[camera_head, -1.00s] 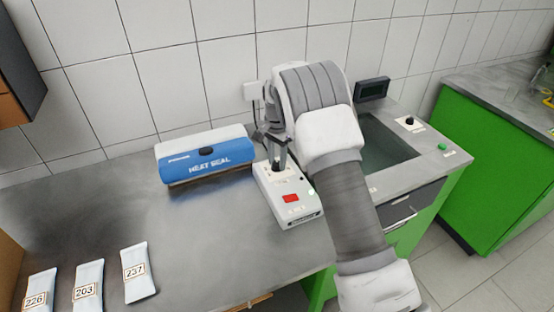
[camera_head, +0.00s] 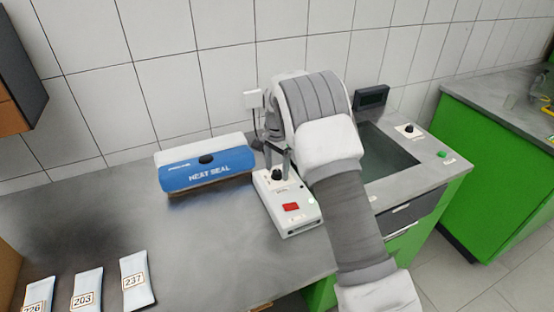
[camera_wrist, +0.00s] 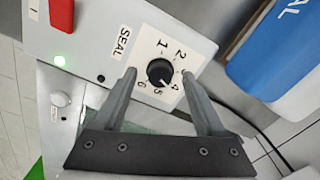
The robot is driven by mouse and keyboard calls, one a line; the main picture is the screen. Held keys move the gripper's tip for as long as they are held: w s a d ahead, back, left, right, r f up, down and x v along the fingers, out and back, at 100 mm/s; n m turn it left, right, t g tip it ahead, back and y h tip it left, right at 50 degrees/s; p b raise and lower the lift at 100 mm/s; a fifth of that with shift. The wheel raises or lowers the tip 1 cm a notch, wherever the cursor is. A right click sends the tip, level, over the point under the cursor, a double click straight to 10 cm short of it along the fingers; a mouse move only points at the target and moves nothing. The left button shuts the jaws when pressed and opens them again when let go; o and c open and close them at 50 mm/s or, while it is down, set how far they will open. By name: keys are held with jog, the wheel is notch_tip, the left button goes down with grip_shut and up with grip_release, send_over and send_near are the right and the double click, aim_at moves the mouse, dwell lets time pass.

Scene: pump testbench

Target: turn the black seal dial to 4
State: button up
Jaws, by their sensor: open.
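The black seal dial (camera_head: 277,176) is a round knob on top of a white control box (camera_head: 307,214). In the wrist view the dial (camera_wrist: 160,72) sits in a ring of printed numbers beside the word SEAL. A small light mark on its edge faces the 4 and 5 side; I cannot tell exactly which number it meets. My gripper (camera_wrist: 159,74) is open, one finger on each side of the dial, with gaps to it in the picture. In the head view my gripper (camera_head: 277,161) points down at the dial.
A red switch (camera_head: 291,207) and a green light are on the same box. A blue heat sealer (camera_head: 207,170) stands to the left. A sunken basin (camera_head: 388,157) is to the right. Several numbered pouches (camera_head: 136,280) lie at the front left. The middle of the counter is clear.

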aim_at(277, 171)
notch_tip(277, 171, up, 17)
jog(key=shift+r+p, duration=0.15)
jog(key=shift+p, duration=0.15)
dwell(0.3)
jog(key=s+d+r+n+t, duration=0.1)
jog(key=s+d+r+n, duration=0.1)
jog(key=s+d+r, duration=0.4)
jog(key=s+d+r+n+t, duration=0.25)
jog(key=s+r, duration=0.45)
jog(key=s, duration=0.4)
jog(key=s+d+f+n+t, duration=0.1)
jog(key=s+d+f+n, duration=0.1)
jog(key=s, duration=0.8)
jog(key=s+d+f+n+t, duration=0.1)
jog(key=s+d+f+n, duration=0.1)
jog(key=s, duration=0.8)
jog(key=shift+d+f, duration=0.15)
jog(key=shift+f, duration=0.35)
